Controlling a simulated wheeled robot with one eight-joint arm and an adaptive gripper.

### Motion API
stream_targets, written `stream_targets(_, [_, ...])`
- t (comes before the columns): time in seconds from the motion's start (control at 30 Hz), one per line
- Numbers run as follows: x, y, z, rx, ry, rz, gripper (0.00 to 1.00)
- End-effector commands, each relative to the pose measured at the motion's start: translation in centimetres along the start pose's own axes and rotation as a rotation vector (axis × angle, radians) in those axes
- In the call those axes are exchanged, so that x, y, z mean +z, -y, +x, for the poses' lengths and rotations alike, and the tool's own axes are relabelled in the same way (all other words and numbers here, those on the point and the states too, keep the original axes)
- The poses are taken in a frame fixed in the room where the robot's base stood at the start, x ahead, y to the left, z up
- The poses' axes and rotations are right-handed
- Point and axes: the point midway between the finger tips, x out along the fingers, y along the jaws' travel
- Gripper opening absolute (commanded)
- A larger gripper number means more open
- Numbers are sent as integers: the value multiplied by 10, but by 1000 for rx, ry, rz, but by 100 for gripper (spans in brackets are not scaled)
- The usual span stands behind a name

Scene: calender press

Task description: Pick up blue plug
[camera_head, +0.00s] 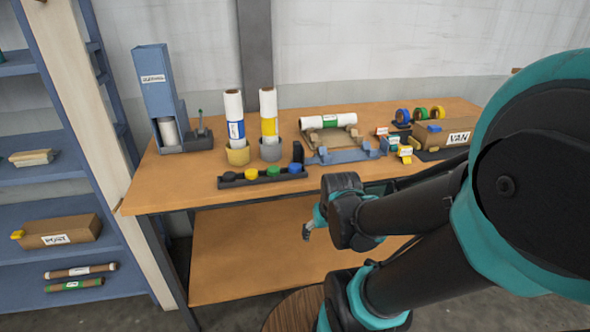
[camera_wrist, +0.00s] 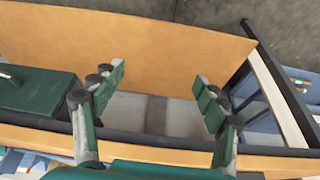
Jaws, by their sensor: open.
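The blue plug (camera_head: 294,168) is the rightmost of several round plugs in a black rack (camera_head: 235,184) near the front edge of the table. A green plug (camera_head: 272,169), a yellow plug (camera_head: 251,173) and a dark plug (camera_head: 230,176) stand to its left. My gripper (camera_head: 307,231) is partly hidden by my arm, below the table's front edge in the head view. In the wrist view, its two green-padded fingers (camera_wrist: 161,83) are wide apart with nothing between them. I cannot make out the blue plug in the wrist view.
A tall blue dispenser (camera_head: 152,85) stands at left. A cardboard box (camera_head: 445,133) and tape rolls are at right. A blue shelf unit (camera_head: 50,190) is far left.

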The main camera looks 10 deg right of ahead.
Motion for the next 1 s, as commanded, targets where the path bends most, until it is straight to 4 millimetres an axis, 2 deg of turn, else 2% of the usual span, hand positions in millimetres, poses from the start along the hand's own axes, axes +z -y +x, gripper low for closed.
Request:
stream_targets(0.3, [0, 0, 0, 0, 0, 0, 73])
stream_targets(0.4, [-4, 0, -1, 0, 3, 12, 61])
stream_targets(0.47, [-13, 1, -4, -1, 11, 45, 61])
stream_targets(0.57, [-46, 4, -14, 0, 41, 163, 61])
stream_targets(0.67, [-95, 9, -32, 9, 88, 354, 61])
stream_targets(0.8, [-165, 18, -65, 47, 161, 659, 61])
stream_targets(1.0, [-251, 34, -118, 143, 246, 1081, 61])
